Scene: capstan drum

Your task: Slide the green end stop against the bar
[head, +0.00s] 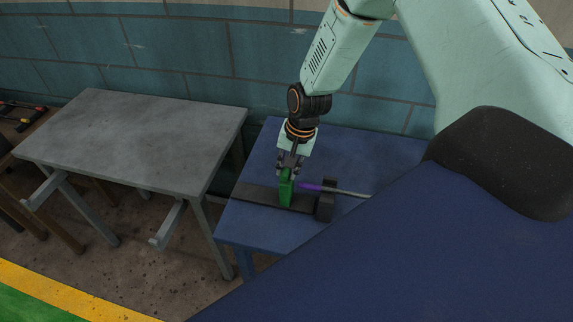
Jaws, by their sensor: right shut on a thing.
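The green end stop (286,190) stands upright on a flat dark rail (259,195) on the blue table. My right gripper (289,172) comes down from above and is shut on the top of the end stop. The bar (349,192) is a thin grey rod with a purple end (309,187) that points left at the end stop. The purple end is very close to the right side of the end stop; I cannot tell whether they touch. My left gripper is not in view.
A dark block (325,205) supports the bar at the rail's right end. The blue table (375,150) is clear behind the rail. An empty grey table (140,135) stands to the left, with a gap between. A tiled wall (190,45) is behind.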

